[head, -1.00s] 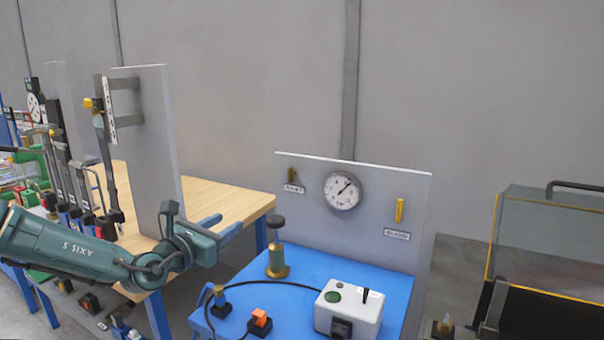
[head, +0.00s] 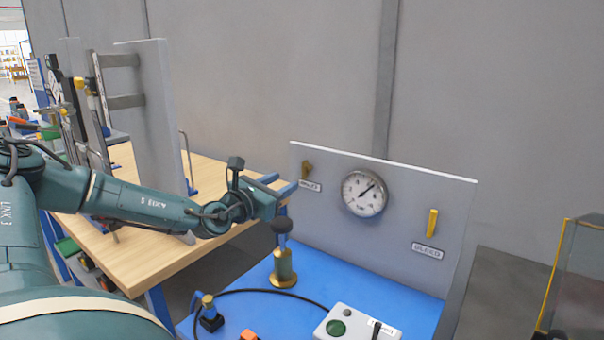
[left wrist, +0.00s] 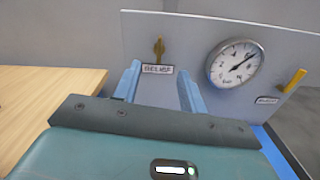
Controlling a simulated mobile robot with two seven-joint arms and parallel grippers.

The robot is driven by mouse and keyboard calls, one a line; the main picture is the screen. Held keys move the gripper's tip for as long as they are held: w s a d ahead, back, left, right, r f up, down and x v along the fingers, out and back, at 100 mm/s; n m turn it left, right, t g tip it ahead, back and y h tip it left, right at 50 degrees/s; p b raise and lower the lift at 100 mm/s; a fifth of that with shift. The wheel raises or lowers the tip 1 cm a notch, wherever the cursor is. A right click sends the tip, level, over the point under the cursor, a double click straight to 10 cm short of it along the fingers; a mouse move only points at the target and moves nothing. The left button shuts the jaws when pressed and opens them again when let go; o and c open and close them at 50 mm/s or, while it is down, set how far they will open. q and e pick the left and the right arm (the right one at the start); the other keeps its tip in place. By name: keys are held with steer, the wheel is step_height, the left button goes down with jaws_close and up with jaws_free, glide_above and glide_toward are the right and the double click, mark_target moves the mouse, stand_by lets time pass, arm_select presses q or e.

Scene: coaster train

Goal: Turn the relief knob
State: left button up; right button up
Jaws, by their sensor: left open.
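The relief knob (head: 306,169) is a small brass lever at the upper left of an upright grey panel (head: 400,205), with a label beneath it. In the left wrist view the relief knob (left wrist: 158,48) stands roughly upright above its label, between and beyond the fingertips. My left gripper (head: 281,186) is open and empty, just left of and in front of the knob in the head view. Its two blue fingers also show in the left wrist view (left wrist: 159,76), apart from the knob. My right gripper is out of view.
A round gauge (head: 364,193) and a yellow bleed lever (head: 432,222) are on the same panel. A brass post with a dark knob (head: 283,266) stands on the blue bench (head: 375,290) below my gripper. A white box (head: 352,325) sits at the front.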

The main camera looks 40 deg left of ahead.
mark_target(303, 167)
arm_select(q)
steer(key=w, duration=0.1)
steer(key=w+p, duration=0.1)
steer(key=w, duration=0.1)
steer(key=w+a+p, duration=0.1)
steer(key=shift+w+r, duration=0.3)
steer(key=w, duration=0.1)
steer(key=w+p, duration=0.2)
steer(key=w, duration=0.1)
steer(key=shift+f, duration=0.3)
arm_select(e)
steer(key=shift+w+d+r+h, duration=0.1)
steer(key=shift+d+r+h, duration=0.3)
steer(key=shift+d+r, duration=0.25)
arm_select(q)
steer(key=c, duration=0.6)
jaws_close()
